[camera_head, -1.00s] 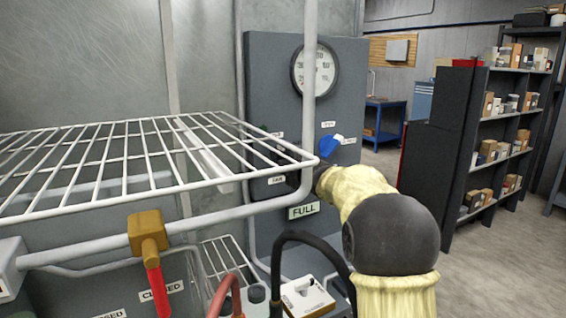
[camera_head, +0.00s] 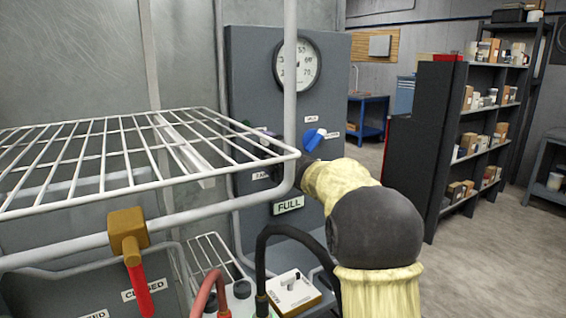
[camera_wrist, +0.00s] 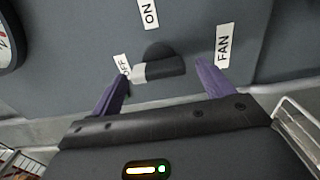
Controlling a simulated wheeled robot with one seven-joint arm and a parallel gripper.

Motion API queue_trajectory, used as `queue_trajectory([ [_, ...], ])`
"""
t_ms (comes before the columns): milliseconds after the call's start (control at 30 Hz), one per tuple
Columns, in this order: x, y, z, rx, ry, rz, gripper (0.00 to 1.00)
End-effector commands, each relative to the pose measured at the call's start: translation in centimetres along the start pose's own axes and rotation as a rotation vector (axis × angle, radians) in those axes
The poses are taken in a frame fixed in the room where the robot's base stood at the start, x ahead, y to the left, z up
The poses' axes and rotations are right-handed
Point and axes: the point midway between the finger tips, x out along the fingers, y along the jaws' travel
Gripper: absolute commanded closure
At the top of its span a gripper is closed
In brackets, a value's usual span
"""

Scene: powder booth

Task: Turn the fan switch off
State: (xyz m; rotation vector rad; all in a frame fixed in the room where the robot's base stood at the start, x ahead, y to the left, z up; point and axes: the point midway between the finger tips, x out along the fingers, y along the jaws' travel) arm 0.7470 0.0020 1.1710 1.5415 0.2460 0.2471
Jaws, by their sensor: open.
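The fan switch (camera_wrist: 160,70) shows in the wrist view as a dark knob with a white end, on the grey panel (camera_wrist: 190,20). Its white end points left at the OFF label (camera_wrist: 122,65). An ON label (camera_wrist: 149,13) is above it and a FAN label (camera_wrist: 223,45) to its right. My gripper (camera_wrist: 162,74) is open, with one purple finger on each side of the knob. The left finger is close to the white end; I cannot tell whether they touch. In the head view the switch is hidden by the wire rack, pipe and my arm.
A white wire rack (camera_head: 130,213) and a vertical pipe (camera_head: 290,90) stand in front of the panel. A red-handled valve (camera_head: 128,232) is at lower left. Open floor (camera_head: 480,250) lies right.

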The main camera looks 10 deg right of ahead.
Motion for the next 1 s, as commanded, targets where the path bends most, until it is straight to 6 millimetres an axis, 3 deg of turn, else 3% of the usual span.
queue_trajectory([
  [167, -2.3, 0.0, 0.0, 0.000, -0.002, 0.001, 0.20],
  [800, -14.7, 0.0, 0.1, -0.001, -0.003, 0.000, 0.20],
  [1000, -16.8, 0.0, 0.1, -0.001, -0.002, -0.001, 0.20],
])
